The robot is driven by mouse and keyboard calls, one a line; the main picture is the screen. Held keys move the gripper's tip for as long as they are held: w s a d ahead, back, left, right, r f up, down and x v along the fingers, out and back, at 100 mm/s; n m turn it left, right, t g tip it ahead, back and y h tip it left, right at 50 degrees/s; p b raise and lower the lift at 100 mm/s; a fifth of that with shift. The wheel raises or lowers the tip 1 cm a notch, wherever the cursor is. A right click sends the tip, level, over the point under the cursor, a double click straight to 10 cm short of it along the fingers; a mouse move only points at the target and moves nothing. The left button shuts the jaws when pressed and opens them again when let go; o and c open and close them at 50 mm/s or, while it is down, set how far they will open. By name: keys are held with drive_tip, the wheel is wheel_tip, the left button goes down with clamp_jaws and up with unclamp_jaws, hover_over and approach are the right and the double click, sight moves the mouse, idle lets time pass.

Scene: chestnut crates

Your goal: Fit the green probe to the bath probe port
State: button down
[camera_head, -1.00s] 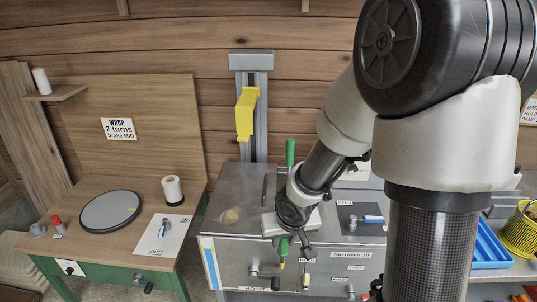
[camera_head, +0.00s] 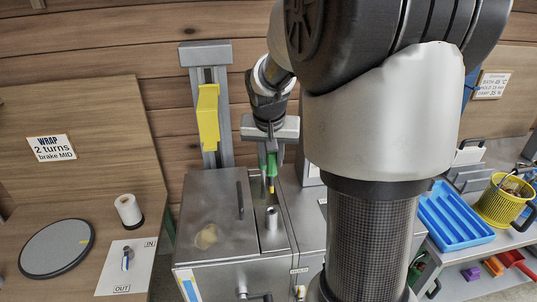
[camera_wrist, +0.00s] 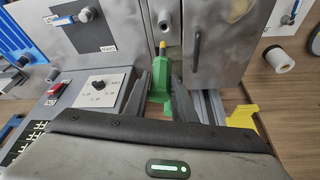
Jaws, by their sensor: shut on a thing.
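The green probe (camera_head: 271,163) is held in my gripper (camera_head: 270,145), its yellow tip pointing down in the head view. In the wrist view the green probe (camera_wrist: 160,88) sits between the two fingers of my gripper (camera_wrist: 161,74), which is shut on it. The steel bath (camera_head: 190,240) stands below. A short upright metal cylinder on its top (camera_head: 271,219), likely the probe port, lies just below and in front of the yellow tip. The tip and this cylinder are apart. The same cylinder appears ahead of the tip in the wrist view (camera_wrist: 163,22).
The bath lid (camera_head: 215,205) with a dark handle is left of the cylinder. A yellow bracket on a grey column (camera_head: 208,115) rises behind. A blue tray (camera_head: 455,228) and yellow basket (camera_head: 500,203) are at right. My arm hides much of the middle.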

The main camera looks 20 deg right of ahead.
drive_tip(key=shift+s, duration=0.15)
drive_tip(key=shift+f, duration=0.1)
drive_tip(key=shift+f+b, duration=0.2)
drive_tip(key=shift+b, duration=0.2)
drive_tip(key=shift+f+b, duration=2.15)
drive_tip(key=shift+f, duration=0.45)
wheel_tip(320, 180, down, 8)
drive_tip(key=b, duration=0.7)
idle(2.1)
drive_tip(key=c, duration=1.4)
unclamp_jaws()
drive_tip(key=shift+r, duration=0.1)
drive_tip(key=p, duration=0.3)
approach(271, 170)
drive_tip(key=f, duration=0.1)
drive_tip(key=s+f, duration=0.1)
drive_tip(key=a+f, duration=0.1)
drive_tip(key=shift+s+f, duration=0.3)
drive_tip(key=shift+s, duration=0.05)
